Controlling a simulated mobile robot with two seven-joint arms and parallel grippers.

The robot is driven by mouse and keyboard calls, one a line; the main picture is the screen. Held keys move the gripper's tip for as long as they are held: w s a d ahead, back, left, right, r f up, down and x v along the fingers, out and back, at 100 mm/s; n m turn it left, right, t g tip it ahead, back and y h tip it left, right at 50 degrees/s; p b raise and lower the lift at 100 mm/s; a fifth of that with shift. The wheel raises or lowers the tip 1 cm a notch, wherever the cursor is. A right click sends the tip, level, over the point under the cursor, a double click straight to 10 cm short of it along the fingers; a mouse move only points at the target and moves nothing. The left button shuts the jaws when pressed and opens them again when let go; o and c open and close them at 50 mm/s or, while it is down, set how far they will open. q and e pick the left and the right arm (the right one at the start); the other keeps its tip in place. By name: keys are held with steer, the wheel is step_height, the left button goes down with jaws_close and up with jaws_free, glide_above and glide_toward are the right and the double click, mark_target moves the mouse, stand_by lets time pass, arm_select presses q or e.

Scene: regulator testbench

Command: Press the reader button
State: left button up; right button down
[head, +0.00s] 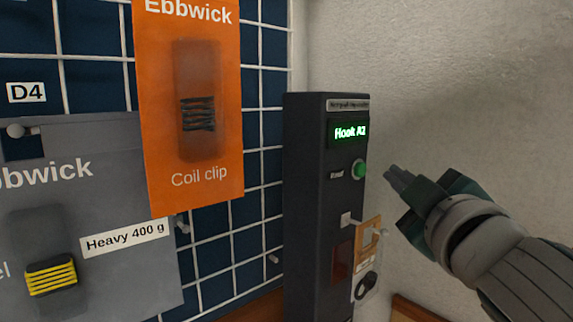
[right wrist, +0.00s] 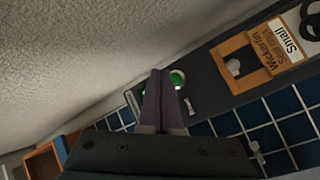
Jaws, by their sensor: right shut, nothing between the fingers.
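The reader (head: 310,200) is a tall dark box standing against the wall. Its green button (head: 359,169) sits on the front face, right of a small "Read" label. Above it a lit display (head: 347,132) reads "Hook A2" in green. My right gripper (head: 390,172) is shut and empty, its fingertips pointing left at the button, a little to its right. A gap shows between them in the head view. In the right wrist view the shut fingers (right wrist: 160,95) overlap the reader face, with the green button (right wrist: 177,79) beside the tips. My left gripper is not in view.
An orange packet (head: 368,240) hangs on a peg below the button. Left of the reader, a blue wire-grid panel (head: 258,150) holds an orange Coil clip pack (head: 190,100) and a grey "Heavy 400 g" pack (head: 100,210).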

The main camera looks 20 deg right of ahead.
steer(key=shift+s+d+p, duration=0.15)
steer(key=shift+s+d, duration=0.15)
steer(key=shift+s, duration=0.45)
steer(key=shift+s+d+p, duration=0.15)
steer(key=shift+s+d, duration=0.15)
steer(key=shift+s, duration=0.4)
steer(key=s+a+f+m+g+y+p, duration=0.25)
steer(key=s+g+p, duration=0.2)
steer(key=s, duration=0.35)
steer(key=s+a+f+m+g+y+p, duration=0.1)
steer(key=s+a+g+p, duration=0.35)
steer(key=s, duration=0.25)
steer(key=s+a+f+m+g+y+p, duration=0.1)
steer(key=s+a+f+m+g+p, duration=0.15)
steer(key=s+g, duration=0.4)
steer(key=w+p+v, duration=0.2)
steer(key=p+v, duration=1.6)
steer(key=p, duration=0.1)
steer(key=w+d+r+p+v, duration=0.1)
steer(key=w+p+v, duration=0.2)
steer(key=p+v, duration=1.6)
steer(key=shift+w+a+r+n+t, duration=0.2)
steer(key=shift+a+r+n+t, duration=0.1)
steer(key=shift+r+n+t, duration=0.15)
